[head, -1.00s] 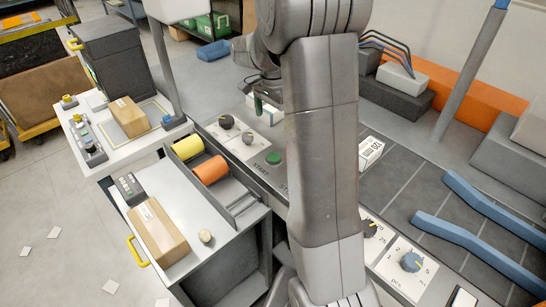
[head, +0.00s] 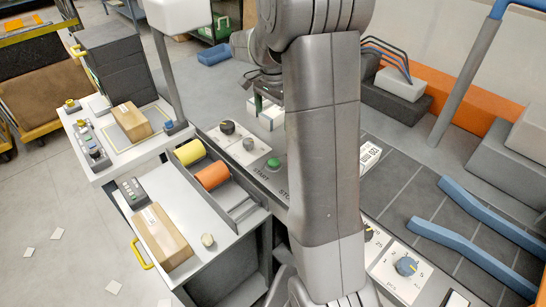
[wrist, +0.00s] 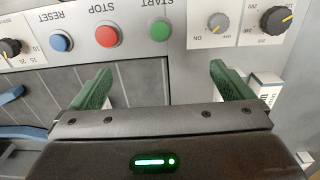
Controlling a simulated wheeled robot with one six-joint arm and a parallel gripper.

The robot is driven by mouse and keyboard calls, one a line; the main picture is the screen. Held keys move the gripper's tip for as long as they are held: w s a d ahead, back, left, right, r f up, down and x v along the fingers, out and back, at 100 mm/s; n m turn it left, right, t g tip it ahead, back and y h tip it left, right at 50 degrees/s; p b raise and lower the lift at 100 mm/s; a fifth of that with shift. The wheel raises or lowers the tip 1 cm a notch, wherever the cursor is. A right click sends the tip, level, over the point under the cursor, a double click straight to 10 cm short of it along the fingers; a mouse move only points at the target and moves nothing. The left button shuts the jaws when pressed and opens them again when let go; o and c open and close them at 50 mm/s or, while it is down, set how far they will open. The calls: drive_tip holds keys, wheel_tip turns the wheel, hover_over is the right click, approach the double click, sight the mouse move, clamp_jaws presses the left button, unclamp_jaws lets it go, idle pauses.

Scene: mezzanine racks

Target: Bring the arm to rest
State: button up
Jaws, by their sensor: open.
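My gripper (wrist: 160,88) shows in the wrist view with its two green fingers spread wide and nothing between them. It hangs over a control panel (wrist: 190,65) with a green START button (wrist: 160,31), a red STOP button (wrist: 106,35), a blue RESET button (wrist: 60,41) and dark knobs. In the head view my arm rises up the middle and hides part of the panel.
Another box (head: 131,121) lies on a white table farther back. Blue rails (head: 480,240) run over the grey bed at right. The floor at left is mostly open.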

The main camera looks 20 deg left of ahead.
wheel_tip(320, 180, up, 6)
drive_tip(key=p, duration=0.4)
drive_tip(key=shift+f, duration=0.1)
wheel_tip(320, 180, down, 7)
drive_tip(key=b, duration=0.6)
drive_tip(key=shift+f, duration=0.15)
idle(0.5)
drive_tip(key=shift+f, duration=0.1)
